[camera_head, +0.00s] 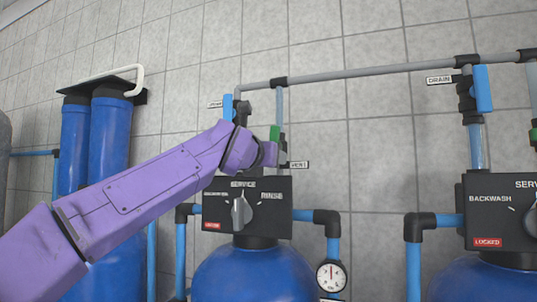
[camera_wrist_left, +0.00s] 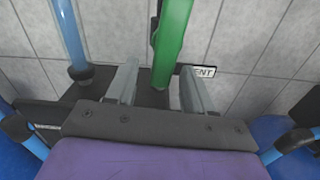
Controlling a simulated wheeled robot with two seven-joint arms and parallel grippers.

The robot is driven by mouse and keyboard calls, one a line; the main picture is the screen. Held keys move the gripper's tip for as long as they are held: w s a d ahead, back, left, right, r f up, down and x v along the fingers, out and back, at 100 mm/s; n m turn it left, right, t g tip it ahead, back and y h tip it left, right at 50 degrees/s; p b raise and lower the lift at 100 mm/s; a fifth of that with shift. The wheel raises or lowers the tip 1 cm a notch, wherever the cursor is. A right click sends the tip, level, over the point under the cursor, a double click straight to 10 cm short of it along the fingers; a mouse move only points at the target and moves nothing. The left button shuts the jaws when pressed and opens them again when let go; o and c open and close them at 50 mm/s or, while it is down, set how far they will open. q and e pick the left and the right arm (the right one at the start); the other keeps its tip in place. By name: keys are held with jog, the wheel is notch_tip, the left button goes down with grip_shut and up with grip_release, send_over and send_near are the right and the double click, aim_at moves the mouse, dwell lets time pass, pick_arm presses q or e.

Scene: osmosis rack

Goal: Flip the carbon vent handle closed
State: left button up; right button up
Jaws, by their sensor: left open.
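The green vent handle (camera_head: 274,132) shows at the middle of the head view, just above the end of my purple left arm; its lower part is hidden there. In the left wrist view the green handle (camera_wrist_left: 173,38) runs down from the top edge, its lower end between the fingers. A white VENT label (camera_head: 299,165) is just right of it and shows partly behind a finger in the wrist view (camera_wrist_left: 205,71). My left gripper (camera_wrist_left: 158,80) is open, fingers on either side of the handle; I cannot tell whether they touch it. My right gripper is not in view.
A control head (camera_head: 264,211) with a SERVICE/RINSE knob sits below, on a blue tank (camera_head: 252,276). A grey pipe (camera_head: 350,73) runs above. Blue handles stand at left (camera_head: 228,107) and by the DRAIN label at right (camera_head: 483,88). A pressure gauge (camera_head: 332,277) is lower right.

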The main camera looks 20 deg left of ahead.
pick_arm(q)
jog(key=shift+d, duration=0.15)
grip_shut()
jog(key=shift+r, duration=0.1)
jog(key=shift+a+r+m+p, duration=0.15)
jog(key=shift+a+m+p, duration=0.1)
jog(key=shift+m+p, duration=0.45)
jog(key=shift+a+r+m+p, duration=0.1)
jog(key=shift+a+m+p, duration=0.1)
jog(key=shift+m+p, duration=0.5)
jog(key=m, duration=0.1)
jog(key=m+p, duration=0.1)
jog(key=m, duration=0.1)
jog(key=shift+a+r, duration=0.1)
jog(key=shift+a, duration=0.2)
jog(key=m, duration=0.4)
jog(key=shift+w+a+r, duration=0.1)
jog(key=shift+a+r, duration=0.2)
jog(key=shift+a, duration=0.1)
jog(key=m, duration=0.2)
jog(key=r+m, duration=0.1)
jog(key=m, duration=0.1)
jog(key=shift+a+m, duration=0.2)
jog(key=shift+m, duration=0.2)
jog(key=shift+r+m, duration=0.15)
jog(key=shift+m, duration=0.95)
